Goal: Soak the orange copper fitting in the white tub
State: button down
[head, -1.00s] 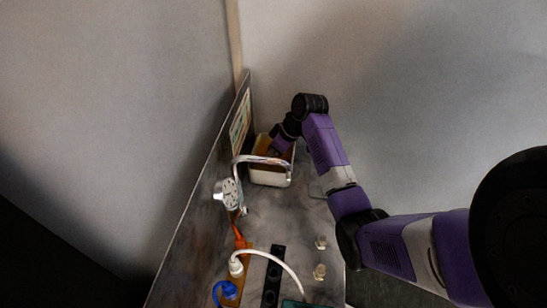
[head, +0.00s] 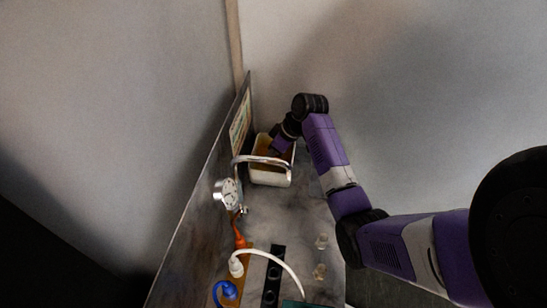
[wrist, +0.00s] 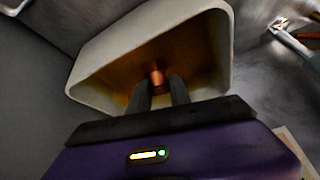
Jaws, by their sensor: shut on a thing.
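The white tub (head: 270,179) stands at the far end of the bench, with brownish-amber contents inside. In the wrist view its pale rim (wrist: 84,84) surrounds the amber interior. My gripper (wrist: 162,84) reaches into the mouth of the tub, its two dark fingers shut on the orange copper fitting (wrist: 155,70). The fitting is small and cylindrical, and it is inside the tub's outline. I cannot tell whether it touches the liquid or the bottom. In the head view my wrist hides the fitting and the fingertips.
A chrome curved spout (head: 262,160) arches in front of the tub, beside a round gauge (head: 227,193) near the back panel. Closer are an orange fitting (head: 240,238), white and blue hoses, a black strip (head: 272,275) and two small fittings (head: 321,242).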

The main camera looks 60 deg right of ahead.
notch_tip(320, 180, up, 3)
jog(key=p, duration=0.2)
jog(key=shift+p, duration=0.3)
jog(key=shift+r, duration=3.45)
jog(key=shift+r, duration=0.1)
jog(key=shift+r, duration=1.9)
